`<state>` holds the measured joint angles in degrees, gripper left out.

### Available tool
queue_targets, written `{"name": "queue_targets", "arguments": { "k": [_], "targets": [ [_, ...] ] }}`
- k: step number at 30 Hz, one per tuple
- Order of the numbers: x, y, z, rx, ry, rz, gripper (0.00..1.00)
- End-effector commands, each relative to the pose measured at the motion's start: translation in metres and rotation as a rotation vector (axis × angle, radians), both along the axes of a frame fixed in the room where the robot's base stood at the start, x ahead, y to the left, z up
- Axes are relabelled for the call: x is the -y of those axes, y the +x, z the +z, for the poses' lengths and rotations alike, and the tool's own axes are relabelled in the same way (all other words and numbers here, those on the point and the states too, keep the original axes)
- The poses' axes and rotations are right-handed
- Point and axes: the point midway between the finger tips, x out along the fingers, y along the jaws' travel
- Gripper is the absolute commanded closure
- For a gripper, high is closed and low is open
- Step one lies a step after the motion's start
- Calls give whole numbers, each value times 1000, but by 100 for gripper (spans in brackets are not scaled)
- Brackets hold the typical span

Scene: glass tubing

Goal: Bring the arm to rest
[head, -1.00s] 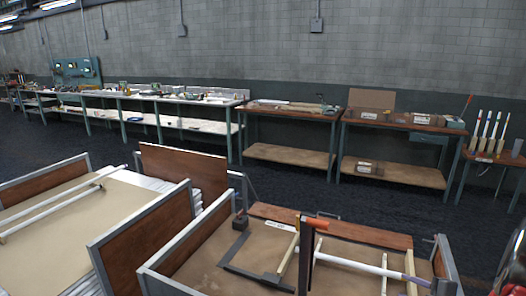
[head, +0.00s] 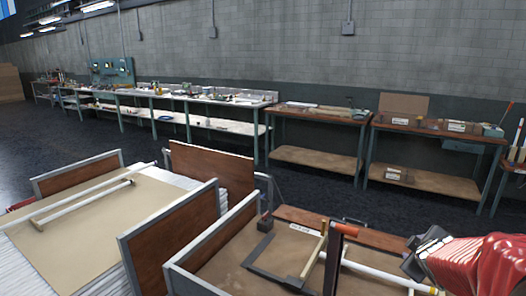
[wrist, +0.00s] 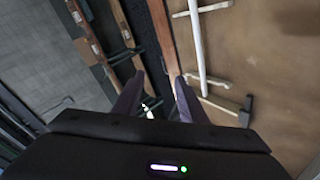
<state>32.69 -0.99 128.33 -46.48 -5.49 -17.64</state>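My arm is red and enters the head view at the lower right. Its grey and black wrist end shows there, over the right part of the near crate, but the fingers cannot be made out. In the wrist view my gripper (wrist: 159,77) has its two dark fingers apart, with nothing held between them. Beyond the fingers lie the crate's brown wooden edge and white glass tubing (wrist: 197,45) on a tan surface.
The near crate (head: 205,246) has wood and metal sides and holds a dark frame and white tubes. A second crate (head: 80,171) with white tubing (head: 85,203) stands at left. Workbenches (head: 320,108) line the grey wall. Dark floor between is clear.

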Motion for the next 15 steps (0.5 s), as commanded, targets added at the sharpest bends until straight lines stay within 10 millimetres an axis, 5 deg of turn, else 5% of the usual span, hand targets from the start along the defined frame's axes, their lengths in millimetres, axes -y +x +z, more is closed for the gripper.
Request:
{"name": "queue_targets", "arguments": {
  "k": [15],
  "targets": [
    [-128, -75, 36, -14, 319, -232, 62]
  ]
}}
